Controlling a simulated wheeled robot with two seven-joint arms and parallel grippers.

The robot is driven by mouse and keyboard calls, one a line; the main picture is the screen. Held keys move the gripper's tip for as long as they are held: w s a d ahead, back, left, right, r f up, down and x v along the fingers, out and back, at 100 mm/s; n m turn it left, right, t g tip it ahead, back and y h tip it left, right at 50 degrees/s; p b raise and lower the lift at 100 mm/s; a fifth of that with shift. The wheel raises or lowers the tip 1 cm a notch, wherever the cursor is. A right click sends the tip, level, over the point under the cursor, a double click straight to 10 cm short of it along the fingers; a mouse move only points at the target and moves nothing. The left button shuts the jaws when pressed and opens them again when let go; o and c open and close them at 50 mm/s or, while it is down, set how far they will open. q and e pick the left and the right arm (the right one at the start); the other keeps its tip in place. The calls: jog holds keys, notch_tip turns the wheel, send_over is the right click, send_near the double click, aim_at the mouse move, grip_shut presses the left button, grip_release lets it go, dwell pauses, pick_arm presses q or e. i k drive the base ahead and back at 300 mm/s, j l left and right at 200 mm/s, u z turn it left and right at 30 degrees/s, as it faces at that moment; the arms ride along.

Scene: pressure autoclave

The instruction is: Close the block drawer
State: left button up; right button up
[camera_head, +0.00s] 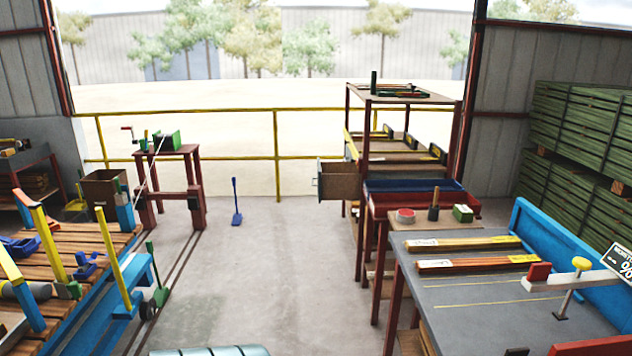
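A brown drawer (338,186) sticks out to the left from the red-framed shelf rack (365,130). It stands open at about the middle height of the rack. A small grey handle (315,183) shows at its left end. I cannot tell what lies inside the drawer or whether it is the block drawer. Neither of my grippers shows in this view.
A grey-topped workbench (455,310) with timber strips and a clamp stands at the right front. A slatted wooden cart (60,260) with yellow posts stands at the left. A yellow railing (276,150) runs behind.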

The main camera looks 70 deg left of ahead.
aim_at(334, 180)
jog(key=j+u, duration=0.1)
jog(key=u, duration=0.25)
jog(key=j+u, duration=0.1)
jog(key=u, duration=0.3)
jog(key=i+j+u, duration=0.4)
jog(key=j, duration=0.15)
jog(key=i+j+u, duration=0.6)
jog(key=i+j, duration=1.35)
jog(key=i, duration=0.15)
jog(key=i+j+z, duration=0.15)
jog(key=i, duration=0.3)
jog(key=i+j+z, duration=0.15)
jog(key=i, duration=0.3)
jog(key=i+j+z, duration=0.2)
jog(key=i, duration=0.25)
jog(key=i+j+z, duration=0.15)
jog(key=i+j, duration=0.15)
jog(key=i, duration=0.15)
